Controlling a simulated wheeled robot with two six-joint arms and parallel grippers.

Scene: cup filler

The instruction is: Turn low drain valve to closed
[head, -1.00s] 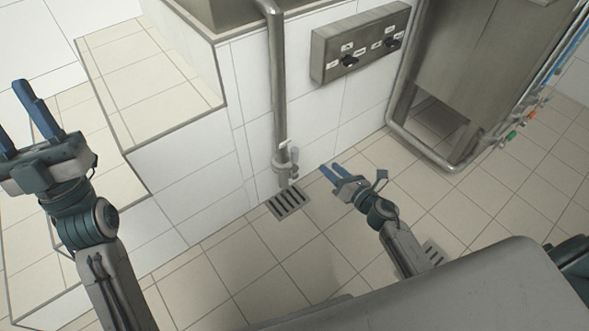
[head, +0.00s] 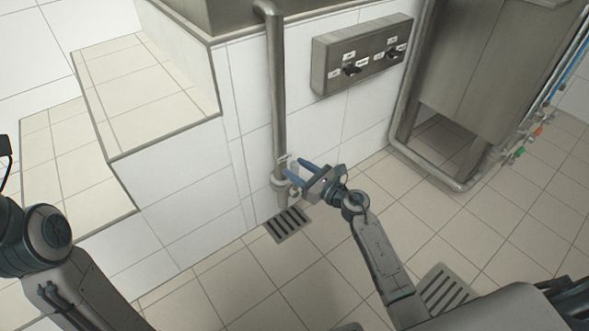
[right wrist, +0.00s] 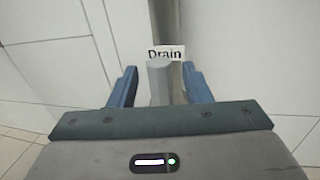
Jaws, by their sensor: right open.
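The low drain valve (head: 278,182) sits near the foot of a vertical steel pipe (head: 277,90), partly behind my right gripper's fingers. In the right wrist view a grey valve handle (right wrist: 159,82) stands between the two blue fingers, below a white "Drain" label (right wrist: 166,52). My right gripper (head: 295,170) is open at the valve, with a finger on each side of the handle. Gaps show beside the handle, so it does not look clamped. My left arm shows at the left edge of the head view, but its gripper fingers are out of the picture.
A floor grate (head: 287,224) lies just below the pipe, and another grate (head: 445,290) is beside my right forearm. A steel switch box (head: 362,55) hangs on the tiled wall. A tiled step (head: 150,95) rises left. A steel-framed unit (head: 480,80) stands right.

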